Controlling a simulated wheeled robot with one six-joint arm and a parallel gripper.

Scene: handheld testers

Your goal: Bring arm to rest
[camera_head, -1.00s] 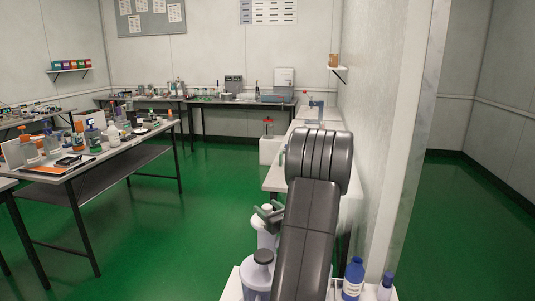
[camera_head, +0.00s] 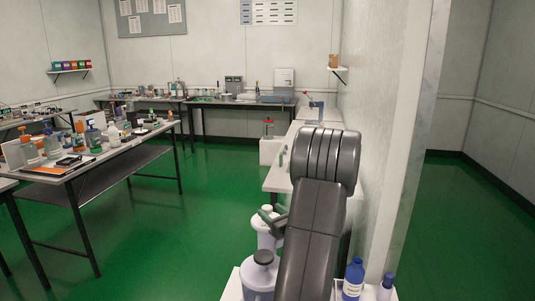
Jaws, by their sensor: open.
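My dark grey arm (camera_head: 315,230) rises from the bottom of the head view, bent at a thick ribbed joint (camera_head: 332,158). My gripper (camera_head: 268,215) shows as small grey fingers just left of the arm. It is open, and nothing is seen between the fingers. The rest of it is hidden behind the arm. It appears close to a white container (camera_head: 267,240); I cannot tell whether they touch.
A white jug with a dark cap (camera_head: 261,277) and blue-capped bottles (camera_head: 353,278) stand close around the arm's base. A white bench (camera_head: 277,178) and the wall (camera_head: 385,130) lie to the right. A cluttered table (camera_head: 75,172) stands left. Green floor (camera_head: 200,220) is clear between.

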